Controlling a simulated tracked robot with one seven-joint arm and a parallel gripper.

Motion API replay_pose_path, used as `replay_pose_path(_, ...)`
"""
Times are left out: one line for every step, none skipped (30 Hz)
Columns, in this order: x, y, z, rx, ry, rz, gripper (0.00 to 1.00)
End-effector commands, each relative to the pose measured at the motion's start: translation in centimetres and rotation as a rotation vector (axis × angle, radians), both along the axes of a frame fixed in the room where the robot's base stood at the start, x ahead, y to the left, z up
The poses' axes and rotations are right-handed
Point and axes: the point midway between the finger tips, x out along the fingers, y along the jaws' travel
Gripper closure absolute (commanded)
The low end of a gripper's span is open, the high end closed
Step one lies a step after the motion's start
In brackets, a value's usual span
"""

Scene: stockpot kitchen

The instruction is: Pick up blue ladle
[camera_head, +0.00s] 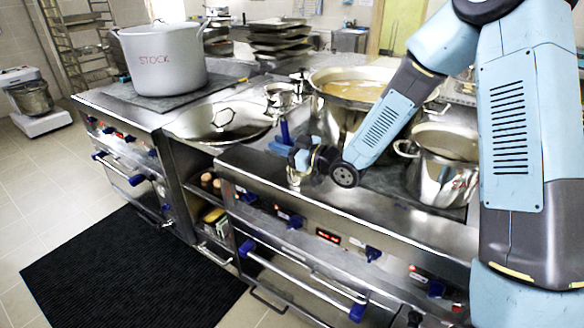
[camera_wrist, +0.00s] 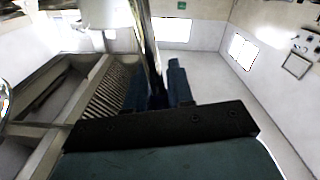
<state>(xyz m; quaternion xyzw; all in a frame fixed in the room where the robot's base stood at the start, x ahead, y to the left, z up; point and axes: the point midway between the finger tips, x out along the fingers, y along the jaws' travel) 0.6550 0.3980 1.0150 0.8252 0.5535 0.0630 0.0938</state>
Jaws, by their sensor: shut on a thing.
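My gripper (camera_head: 288,151) is over the front of the stove, left of the large pot. In the wrist view, my gripper (camera_wrist: 157,92) is shut on a thin shiny metal shaft, which I take to be the blue ladle (camera_wrist: 148,45). The shaft runs up between the two dark blue fingers and out of the top of the picture. In the head view, a small blue upright piece (camera_head: 284,131) shows at the fingers; I cannot tell if it is the ladle or a finger. The ladle's bowl cannot be made out clearly.
A large open pot of brown liquid (camera_head: 358,90) stands just behind my arm. A smaller steel pot (camera_head: 445,175) is to the right. A wide pan (camera_head: 218,122) lies to the left, and a grey stockpot (camera_head: 163,60) marked STOCK stands further left. A black mat (camera_head: 130,265) covers the floor.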

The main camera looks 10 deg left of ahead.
Motion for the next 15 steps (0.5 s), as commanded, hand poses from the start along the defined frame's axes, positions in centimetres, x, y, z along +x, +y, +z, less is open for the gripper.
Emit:
replay_pose_path(0.0, 0.0, 0.0, 0.001, 0.0, 0.0, 1.0)
replay_pose_path(0.0, 0.0, 0.0, 0.001, 0.0, 0.0, 1.0)
replay_pose_path(0.0, 0.0, 0.1, 0.001, 0.0, 0.0, 1.0)
replay_pose_path(0.0, 0.0, 0.2, 0.001, -0.001, 0.0, 1.0)
replay_pose_path(0.0, 0.0, 0.3, 0.001, -0.001, 0.0, 1.0)
replay_pose_path(0.0, 0.0, 0.5, 0.001, -0.001, 0.0, 1.0)
replay_pose_path(0.0, 0.0, 0.7, 0.0, -0.002, 0.0, 1.0)
replay_pose_path(0.0, 0.0, 1.0, 0.0, -0.003, 0.0, 1.0)
replay_pose_path(0.0, 0.0, 1.4, 0.0, -0.004, 0.0, 1.0)
replay_pose_path(0.0, 0.0, 1.8, 0.0, -0.005, -0.001, 1.0)
replay_pose_path(0.0, 0.0, 2.2, 0.001, -0.004, -0.001, 1.0)
replay_pose_path(0.0, 0.0, 2.8, 0.001, -0.006, 0.0, 1.0)
replay_pose_path(0.0, 0.0, 3.3, 0.001, -0.007, 0.0, 1.0)
replay_pose_path(-0.2, -0.2, 3.7, 0.0, -0.004, -0.001, 1.0)
replay_pose_path(-0.6, -0.6, 4.2, 0.0, -0.004, -0.002, 1.0)
